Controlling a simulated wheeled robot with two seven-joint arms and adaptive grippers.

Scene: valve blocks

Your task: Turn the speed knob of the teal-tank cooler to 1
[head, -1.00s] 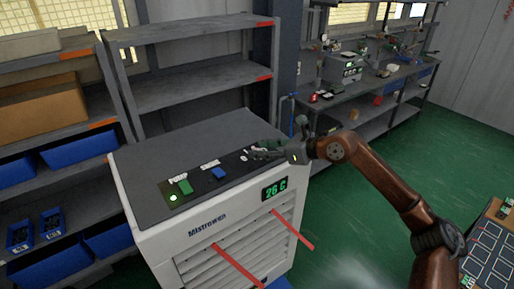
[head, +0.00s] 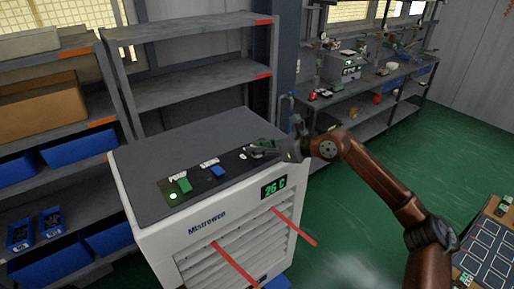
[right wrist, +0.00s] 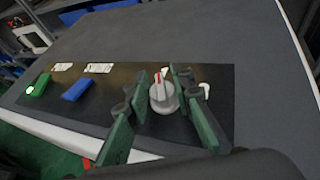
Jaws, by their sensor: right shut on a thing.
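The white cooler (head: 250,225) stands in front of me, with a grey top and a lit 26 C display. Its dark control strip carries a green switch (head: 184,185), a blue switch (head: 217,171) and the speed knob. In the right wrist view the knob (right wrist: 163,97) is round and grey, with a red mark on its ridge pointing up towards a white mark. My right gripper (right wrist: 164,74) is shut on the knob, one green-padded finger on each side. In the head view my right gripper (head: 258,149) covers the knob. No teal tank shows. My left gripper is out of view.
Red streamers (head: 292,227) stick out from the front grille. A grey shelf (head: 195,86) stands behind, with blue bins (head: 78,147) on the left. A workbench (head: 375,90) stands at the back right. The green floor to the right is mostly clear.

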